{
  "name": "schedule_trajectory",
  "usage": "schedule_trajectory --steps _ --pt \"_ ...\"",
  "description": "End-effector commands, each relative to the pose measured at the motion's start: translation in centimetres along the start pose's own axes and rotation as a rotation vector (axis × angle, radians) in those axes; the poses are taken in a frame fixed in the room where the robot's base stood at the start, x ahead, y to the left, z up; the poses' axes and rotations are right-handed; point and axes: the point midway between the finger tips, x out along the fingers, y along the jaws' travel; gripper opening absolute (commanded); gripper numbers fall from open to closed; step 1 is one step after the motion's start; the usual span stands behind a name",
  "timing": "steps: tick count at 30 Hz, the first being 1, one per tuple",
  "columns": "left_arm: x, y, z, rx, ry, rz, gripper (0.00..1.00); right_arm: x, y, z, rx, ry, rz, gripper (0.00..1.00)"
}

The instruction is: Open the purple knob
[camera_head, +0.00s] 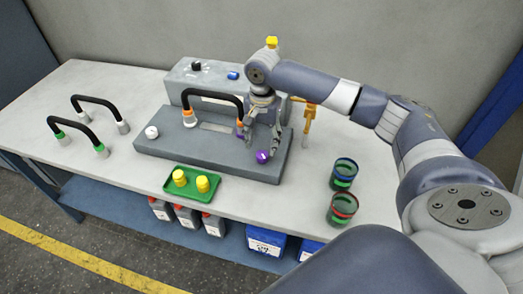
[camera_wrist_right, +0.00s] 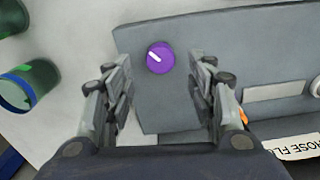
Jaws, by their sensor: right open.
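The purple knob (camera_head: 262,156) sits on the right front part of the grey panel (camera_head: 170,158). In the right wrist view the purple knob (camera_wrist_right: 160,58) is round with a white pointer line, and it lies between and just beyond the open fingers. My right gripper (camera_head: 262,143) is open above the panel beside the knob. In the wrist view its two fingers (camera_wrist_right: 162,92) are apart with nothing between the tips. I cannot tell the exact height above the knob. My left gripper is not in view.
A black hose (camera_head: 212,92) arches over the panel. A white knob (camera_head: 152,132) is on its left. A green tray (camera_head: 192,185) with yellow parts stands in front. Two dark cups (camera_head: 344,174) stand right. More black hoses (camera_head: 78,128) lie left on the table (camera_head: 110,84).

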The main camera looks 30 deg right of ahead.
Motion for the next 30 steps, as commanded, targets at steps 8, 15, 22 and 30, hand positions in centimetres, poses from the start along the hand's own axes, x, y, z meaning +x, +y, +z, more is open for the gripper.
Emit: schedule_trajectory --steps 8,15,22,30 --pt "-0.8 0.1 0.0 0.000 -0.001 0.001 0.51 4.2 0.0 0.0 0.000 -0.001 0.001 0.51" --pt "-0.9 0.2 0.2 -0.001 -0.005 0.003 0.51 5.2 0.0 0.1 -0.002 0.000 -0.001 0.51" --pt "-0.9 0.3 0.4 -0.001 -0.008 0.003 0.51 5.2 0.0 0.1 -0.002 0.000 -0.001 0.40" --pt "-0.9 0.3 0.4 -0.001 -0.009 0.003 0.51 5.2 0.0 0.0 -0.002 0.000 0.000 0.06"
